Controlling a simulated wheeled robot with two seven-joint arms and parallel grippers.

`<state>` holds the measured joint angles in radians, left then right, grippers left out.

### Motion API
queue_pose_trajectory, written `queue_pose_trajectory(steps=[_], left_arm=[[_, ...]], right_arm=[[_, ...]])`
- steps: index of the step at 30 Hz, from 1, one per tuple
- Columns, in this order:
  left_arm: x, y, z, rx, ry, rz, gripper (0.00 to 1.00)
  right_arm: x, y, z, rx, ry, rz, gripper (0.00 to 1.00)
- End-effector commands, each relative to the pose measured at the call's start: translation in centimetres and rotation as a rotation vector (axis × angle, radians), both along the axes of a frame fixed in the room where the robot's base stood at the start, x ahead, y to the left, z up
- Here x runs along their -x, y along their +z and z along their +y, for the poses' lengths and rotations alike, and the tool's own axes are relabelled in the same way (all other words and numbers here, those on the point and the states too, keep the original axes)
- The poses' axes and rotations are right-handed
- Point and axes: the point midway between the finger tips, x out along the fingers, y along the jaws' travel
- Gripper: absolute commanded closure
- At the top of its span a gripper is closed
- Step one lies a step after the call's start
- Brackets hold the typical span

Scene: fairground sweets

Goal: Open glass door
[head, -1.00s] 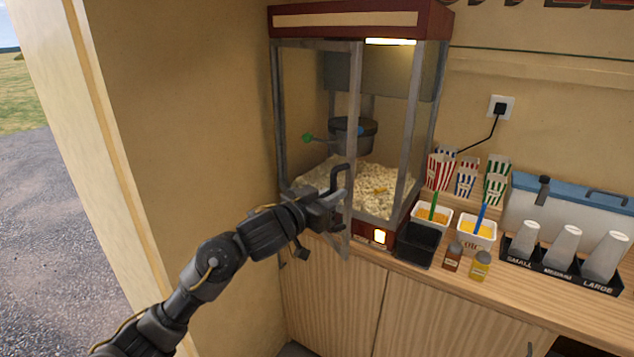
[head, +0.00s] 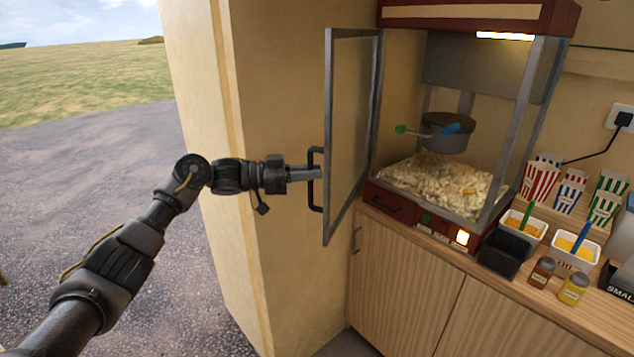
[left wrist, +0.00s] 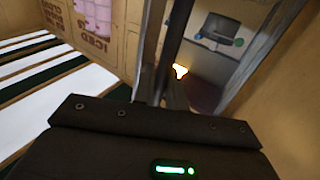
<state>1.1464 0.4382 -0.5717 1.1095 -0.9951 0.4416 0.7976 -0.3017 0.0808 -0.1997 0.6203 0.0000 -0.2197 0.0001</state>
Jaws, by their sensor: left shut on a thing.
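The glass door (head: 352,115) of the popcorn machine stands swung wide open to the left, its grey frame seen at a steep angle. Its black handle (head: 312,180) is on the door's outer side, near the free edge. My left gripper (head: 318,173) is shut on the handle; the fingertips are partly hidden by the handle and door. In the left wrist view the dark handle bar (left wrist: 175,45) runs up from between the fingers. The popcorn machine (head: 478,12) has a red top, a hanging kettle (head: 447,135) and a heap of popcorn (head: 440,185) inside. My right gripper is out of view.
A wooden counter (head: 440,258) bears the machine. Right of it are a black bin (head: 505,255), tubs with coloured scoops, two small shakers (head: 541,272) and striped popcorn boxes (head: 541,178). A wall (head: 270,90) stands close behind the door. Open ground lies at the left.

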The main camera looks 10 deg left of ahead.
Motion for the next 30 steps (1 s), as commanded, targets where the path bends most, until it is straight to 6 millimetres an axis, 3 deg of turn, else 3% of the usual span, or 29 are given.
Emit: queue_pose_trajectory(steps=[18, 19, 20, 30], left_arm=[[-0.73, 0.20, 0.56, 0.003, -0.006, -0.002, 1.00], [-0.73, 0.20, 0.56, 0.003, -0.006, -0.002, 0.85], [-0.72, 0.20, 0.56, 0.002, -0.006, -0.003, 0.81], [-0.65, 0.09, 0.71, 0.001, -0.005, -0.001, 0.81]], right_arm=[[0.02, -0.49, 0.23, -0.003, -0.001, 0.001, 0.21], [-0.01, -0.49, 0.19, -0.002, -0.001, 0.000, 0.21], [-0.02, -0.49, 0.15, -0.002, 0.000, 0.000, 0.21], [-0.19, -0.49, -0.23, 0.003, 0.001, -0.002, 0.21]])
